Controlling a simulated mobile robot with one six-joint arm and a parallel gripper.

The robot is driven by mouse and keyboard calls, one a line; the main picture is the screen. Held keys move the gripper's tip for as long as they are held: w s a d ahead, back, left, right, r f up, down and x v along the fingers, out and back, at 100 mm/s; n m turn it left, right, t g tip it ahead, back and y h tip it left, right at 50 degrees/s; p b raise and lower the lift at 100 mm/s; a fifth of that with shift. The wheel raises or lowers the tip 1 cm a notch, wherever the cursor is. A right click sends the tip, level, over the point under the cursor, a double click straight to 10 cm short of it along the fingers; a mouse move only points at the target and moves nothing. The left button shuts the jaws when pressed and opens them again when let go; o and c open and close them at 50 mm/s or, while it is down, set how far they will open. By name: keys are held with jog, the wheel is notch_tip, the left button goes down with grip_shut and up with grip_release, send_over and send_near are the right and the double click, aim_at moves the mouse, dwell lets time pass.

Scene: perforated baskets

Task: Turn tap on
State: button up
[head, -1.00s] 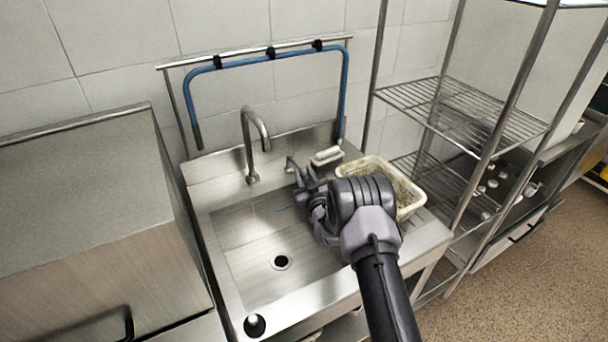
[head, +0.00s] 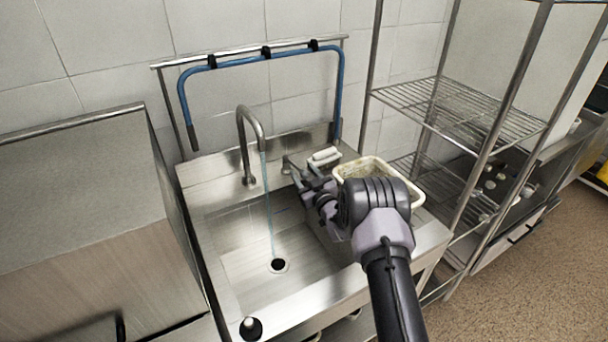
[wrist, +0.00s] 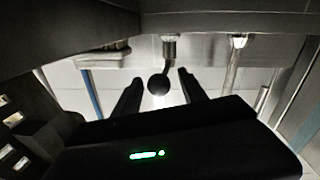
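The curved metal tap (head: 243,140) stands at the back of the steel sink (head: 235,230). A thin stream of water (head: 268,210) runs from its spout to the drain. The tap's lever (head: 288,163) is at the sink's back, right of the spout, partly hidden by my gripper (head: 303,176). In the wrist view the lever ends in a dark round knob (wrist: 158,85). My gripper (wrist: 160,88) is open there, with one finger on each side of the knob and visible gaps. I cannot tell whether a finger touches the lever.
A pale perforated basket (head: 345,168) stands on the sink's right side, partly behind my arm. A small white item (head: 325,155) lies on the back ledge. A blue hose (head: 270,57) hangs on a wall rail. A wire shelf rack (head: 460,112) stands close on the right.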

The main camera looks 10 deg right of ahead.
jog(key=p+v, duration=0.3)
jog(key=v, duration=0.9)
